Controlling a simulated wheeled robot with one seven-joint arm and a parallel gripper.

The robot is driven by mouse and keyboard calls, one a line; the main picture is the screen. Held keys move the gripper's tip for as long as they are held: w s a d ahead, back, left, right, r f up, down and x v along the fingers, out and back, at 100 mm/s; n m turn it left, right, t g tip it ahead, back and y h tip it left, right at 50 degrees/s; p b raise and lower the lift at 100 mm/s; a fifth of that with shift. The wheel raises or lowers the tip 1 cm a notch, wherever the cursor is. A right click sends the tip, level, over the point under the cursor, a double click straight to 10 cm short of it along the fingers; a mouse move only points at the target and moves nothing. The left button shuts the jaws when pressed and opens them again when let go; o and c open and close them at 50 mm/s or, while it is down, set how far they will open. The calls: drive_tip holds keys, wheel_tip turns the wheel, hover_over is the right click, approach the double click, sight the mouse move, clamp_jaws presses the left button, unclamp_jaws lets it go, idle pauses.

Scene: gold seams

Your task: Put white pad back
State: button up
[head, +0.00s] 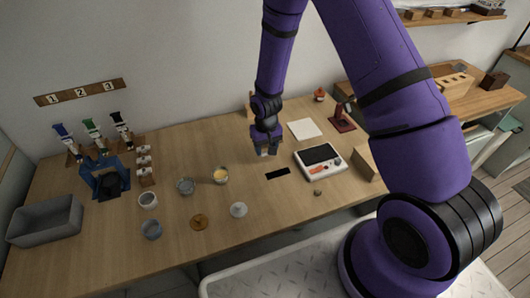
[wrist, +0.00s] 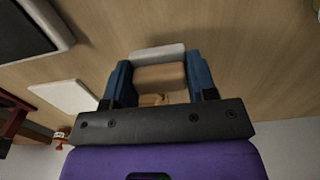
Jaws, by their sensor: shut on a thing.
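My gripper (head: 265,142) hangs above the wooden table, left of the white device. In the wrist view, its two blue fingers (wrist: 160,84) are shut on a tan wooden block with a pale white-grey face, which I take for the white pad (wrist: 158,52). In the head view only a small pale bit of the pad (head: 265,153) shows below the fingers. I cannot tell whether it touches the table. A flat white square (head: 304,129) lies on the table to the right of the gripper; it also shows in the wrist view (wrist: 66,97).
A white device with a dark screen (head: 320,160) and a black rectangle (head: 278,174) are close by. A red-brown stand (head: 342,121) and an orange jar (head: 320,95) are behind right. A grey bin (head: 45,220) is far left.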

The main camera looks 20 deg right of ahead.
sight(265, 152)
drive_tip(key=shift+w, duration=0.3)
drive_tip(key=shift+w+f, duration=0.15)
drive_tip(key=shift+f, duration=1.6)
drive_tip(key=shift+f, duration=0.15)
drive_tip(key=o, duration=1)
